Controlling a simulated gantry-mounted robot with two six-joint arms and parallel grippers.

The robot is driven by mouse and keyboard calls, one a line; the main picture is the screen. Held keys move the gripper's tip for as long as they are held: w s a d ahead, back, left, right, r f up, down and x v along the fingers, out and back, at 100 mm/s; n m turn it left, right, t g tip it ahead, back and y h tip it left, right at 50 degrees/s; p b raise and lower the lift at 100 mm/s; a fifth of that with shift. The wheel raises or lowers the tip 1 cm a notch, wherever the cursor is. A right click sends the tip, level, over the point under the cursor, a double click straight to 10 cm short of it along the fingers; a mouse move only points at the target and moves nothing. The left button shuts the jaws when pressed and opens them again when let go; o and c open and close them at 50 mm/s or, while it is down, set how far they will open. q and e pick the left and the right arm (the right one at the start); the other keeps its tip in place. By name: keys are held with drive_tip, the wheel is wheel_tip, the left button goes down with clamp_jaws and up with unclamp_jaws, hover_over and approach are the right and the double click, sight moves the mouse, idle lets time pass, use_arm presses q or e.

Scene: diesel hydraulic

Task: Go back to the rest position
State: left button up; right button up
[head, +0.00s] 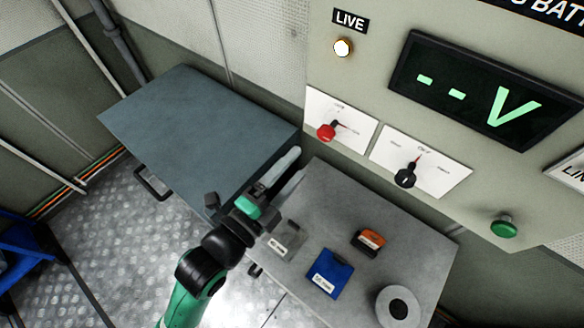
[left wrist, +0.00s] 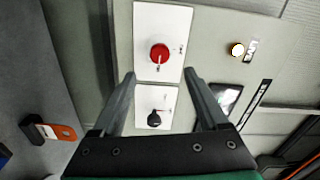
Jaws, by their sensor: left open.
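My left gripper (head: 280,175) is in the middle of the head view, in front of the panel and near the gap between the two table tops. It is open and empty; both fingers show apart in the left wrist view (left wrist: 160,78). A red rotary knob (head: 327,131) on a white plate is just beyond it, and in the left wrist view the red knob (left wrist: 159,54) appears between the fingers, apart from them. A black rotary knob (head: 405,177) is to its right, also seen in the left wrist view (left wrist: 154,118). My right gripper is not in view.
The panel has a lit LIVE lamp (head: 343,47), a display (head: 485,95) reading "--V" and a green button (head: 503,227). The grey table (head: 400,240) holds a blue item (head: 329,273), an orange-black item (head: 368,242), a grey item (head: 287,240) and a tape roll (head: 398,307). A blue-grey cabinet (head: 200,120) stands left.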

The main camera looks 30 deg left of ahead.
use_arm(q)
wheel_tip(320, 180, up, 21)
drive_tip(key=w+a+n+t, duration=0.1)
drive_tip(key=w+n+t, duration=0.1)
drive_tip(key=t, duration=0.3)
drive_tip(key=s+r+n+t, duration=0.2)
drive_tip(key=s+r+n, duration=0.1)
drive_tip(key=r+n, duration=0.4)
drive_tip(key=s+r+n+t+h+p, duration=0.1)
drive_tip(key=s+r+n+t, duration=0.1)
drive_tip(key=r+n, duration=0.4)
wheel_tip(320, 180, up, 5)
drive_tip(key=shift+s+a+f+n, duration=0.1)
drive_tip(key=shift+s+a+n, duration=0.15)
drive_tip(key=shift+s+n, duration=0.2)
